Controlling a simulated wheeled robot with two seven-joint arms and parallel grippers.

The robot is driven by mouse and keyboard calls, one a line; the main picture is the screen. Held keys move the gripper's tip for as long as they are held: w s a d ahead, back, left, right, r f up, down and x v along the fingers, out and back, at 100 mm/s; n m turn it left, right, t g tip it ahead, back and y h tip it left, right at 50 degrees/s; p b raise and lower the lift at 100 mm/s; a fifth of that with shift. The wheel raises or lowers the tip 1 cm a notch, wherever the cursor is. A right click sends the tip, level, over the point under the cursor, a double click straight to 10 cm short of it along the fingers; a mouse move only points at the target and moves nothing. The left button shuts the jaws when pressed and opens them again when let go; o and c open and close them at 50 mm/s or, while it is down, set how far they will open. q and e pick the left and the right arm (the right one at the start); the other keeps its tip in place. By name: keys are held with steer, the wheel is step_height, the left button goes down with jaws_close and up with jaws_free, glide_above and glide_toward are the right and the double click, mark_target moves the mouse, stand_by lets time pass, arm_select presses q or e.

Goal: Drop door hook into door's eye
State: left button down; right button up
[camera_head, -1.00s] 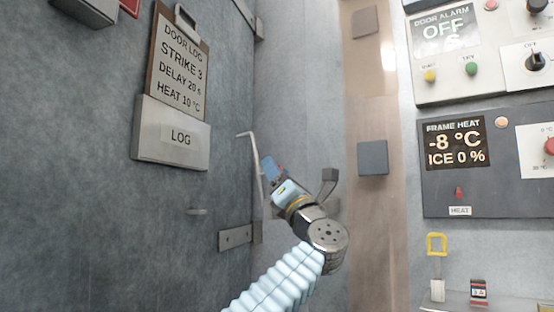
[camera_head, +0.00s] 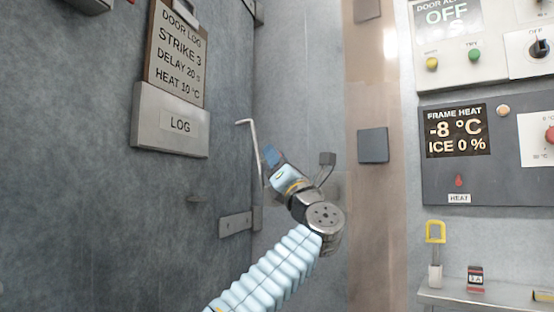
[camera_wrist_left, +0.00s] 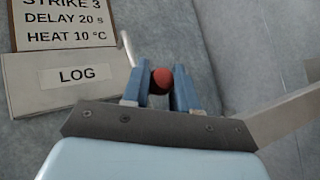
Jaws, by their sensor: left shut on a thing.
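The door hook (camera_head: 252,142) is a thin pale metal rod with a bent top, standing nearly upright beside the grey door (camera_head: 110,210). My left gripper (camera_head: 269,157) is at the rod's lower part, its blue fingers shut. In the left wrist view the fingers (camera_wrist_left: 160,84) close on a red ball-shaped knob, and part of the rod shows behind them. My right gripper is not in view.
A LOG box (camera_head: 170,142) and a clipboard (camera_head: 177,62) stand out from the door above. A metal strap (camera_head: 235,223) sits low at the door's edge. Control panels (camera_head: 480,160) and a shelf (camera_head: 470,300) are at the right.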

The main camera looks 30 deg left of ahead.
arm_select(q)
steer(key=shift+a+r+n+g+p, duration=0.25)
steer(key=shift+r+n+g+p, duration=0.2)
steer(key=shift+n+g, duration=0.25)
steer(key=shift+s+a+f+n+g+h, duration=0.15)
steer(key=shift+a+n+g, duration=0.2)
steer(key=shift+n+g, duration=0.2)
steer(key=shift+s+a+f+n+g+h, duration=0.1)
steer(key=shift+a+n+g+h, duration=0.05)
steer(key=shift+a+n+g, duration=0.3)
steer(key=shift+d, duration=0.1)
steer(key=c, duration=0.9)
jaws_free()
steer(key=shift+d+f, duration=0.2)
steer(key=shift+d, duration=0.05)
steer(key=b+v, duration=0.7)
steer(key=v, duration=0.6)
